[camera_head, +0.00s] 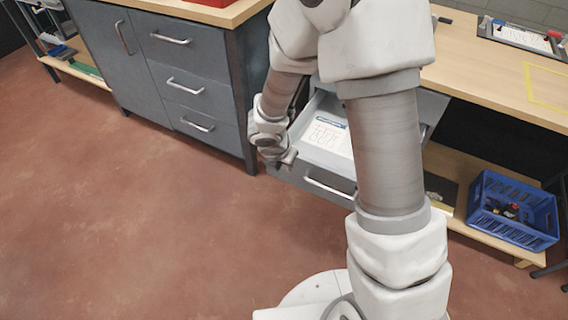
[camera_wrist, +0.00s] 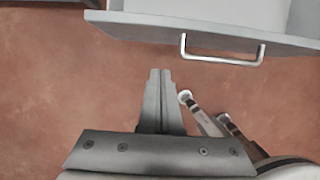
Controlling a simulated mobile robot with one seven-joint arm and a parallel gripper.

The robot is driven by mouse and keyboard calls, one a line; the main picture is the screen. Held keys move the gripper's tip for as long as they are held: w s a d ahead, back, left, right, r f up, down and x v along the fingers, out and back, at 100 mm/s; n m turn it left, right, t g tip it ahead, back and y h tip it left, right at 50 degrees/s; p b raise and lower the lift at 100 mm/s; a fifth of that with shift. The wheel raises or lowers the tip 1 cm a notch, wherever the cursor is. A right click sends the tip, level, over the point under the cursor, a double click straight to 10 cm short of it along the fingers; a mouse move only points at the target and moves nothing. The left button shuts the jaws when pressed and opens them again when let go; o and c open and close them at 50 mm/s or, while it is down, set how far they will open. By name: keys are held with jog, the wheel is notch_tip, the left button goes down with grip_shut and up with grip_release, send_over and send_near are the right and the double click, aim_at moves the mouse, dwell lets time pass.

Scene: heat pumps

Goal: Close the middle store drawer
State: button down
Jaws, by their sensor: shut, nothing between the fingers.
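A grey drawer (camera_head: 310,181) stands pulled out from a unit under the right bench. A printed white sheet (camera_head: 325,135) lies inside it. My arm hides its right part and much of the unit, so I cannot tell its place in the stack. Its front (camera_wrist: 140,28) and silver handle (camera_wrist: 222,55) show at the top of the wrist view. My gripper (camera_head: 290,158) is at the left end of the drawer front. In the wrist view, my gripper (camera_wrist: 160,73) is shut and empty, pointing at the front, left of the handle, with no contact visible.
A dark grey cabinet (camera_head: 190,90) on the left has a door and three shut drawers. A blue crate (camera_head: 512,210) with small items sits on the low shelf at right. The wooden benchtop (camera_head: 480,70) is above. The red-brown floor (camera_head: 130,220) at left is clear.

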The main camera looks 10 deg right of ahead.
aim_at(298, 165)
jog(key=w+d+f, duration=0.3)
jog(key=w, duration=0.1)
jog(key=shift+w+f+b, duration=0.15)
jog(key=shift+b, duration=0.25)
jog(key=shift+w+d, duration=0.1)
jog(key=shift+d, duration=0.1)
